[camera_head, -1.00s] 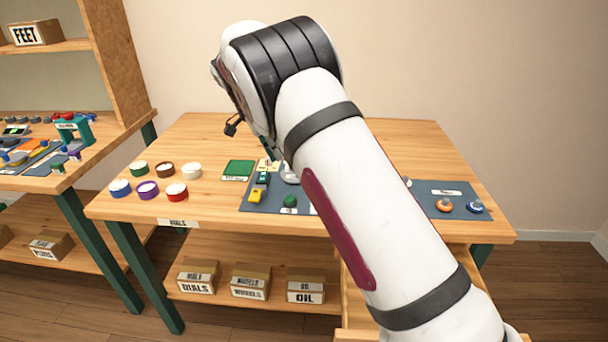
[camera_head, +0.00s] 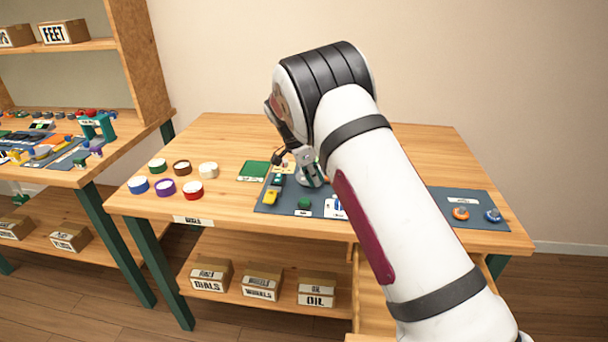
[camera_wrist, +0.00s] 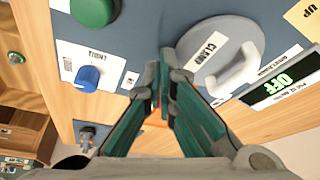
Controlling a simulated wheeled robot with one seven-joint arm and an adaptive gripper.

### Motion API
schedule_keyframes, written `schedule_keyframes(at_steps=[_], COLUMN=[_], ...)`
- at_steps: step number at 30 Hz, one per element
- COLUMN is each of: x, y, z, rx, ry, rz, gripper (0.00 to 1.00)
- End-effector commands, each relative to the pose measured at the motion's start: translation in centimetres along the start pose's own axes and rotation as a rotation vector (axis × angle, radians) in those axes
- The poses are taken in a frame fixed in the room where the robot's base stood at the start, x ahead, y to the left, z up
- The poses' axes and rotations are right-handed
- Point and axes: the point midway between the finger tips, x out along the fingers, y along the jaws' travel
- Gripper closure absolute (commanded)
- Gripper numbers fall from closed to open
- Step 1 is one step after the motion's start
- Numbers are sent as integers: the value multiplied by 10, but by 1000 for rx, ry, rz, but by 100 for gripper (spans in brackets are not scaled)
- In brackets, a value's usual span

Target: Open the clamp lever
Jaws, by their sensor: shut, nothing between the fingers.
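The clamp (camera_wrist: 222,48) is a grey round disc labelled CLAMP with a raised lever handle (camera_wrist: 238,76), at the upper right of the wrist view. In the head view, part of the grey clamp (camera_head: 309,181) shows on the blue mat, partly covered by my arm. My gripper (camera_wrist: 162,72) is shut and empty, with its green-grey fingers immediately left of the disc in the wrist view. I cannot tell whether a finger touches it. In the head view my gripper (camera_head: 322,178) is low over the mat at the clamp.
Beside the clamp are a display reading OFF (camera_wrist: 273,87), a blue knob (camera_wrist: 88,78) and a green knob (camera_wrist: 94,9). Several coloured dials, such as the red-sided one (camera_head: 193,190), stand at the table's left. The back of the table (camera_head: 220,130) is clear.

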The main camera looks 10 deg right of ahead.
Motion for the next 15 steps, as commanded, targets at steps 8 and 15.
schedule_keyframes(at_steps=[8, 15], x=[6, 6], y=[0, 0], z=[-12, -12], rx=[-4, -4], ry=[-1, -1], rz=[2, 1], gripper=[100, 100])
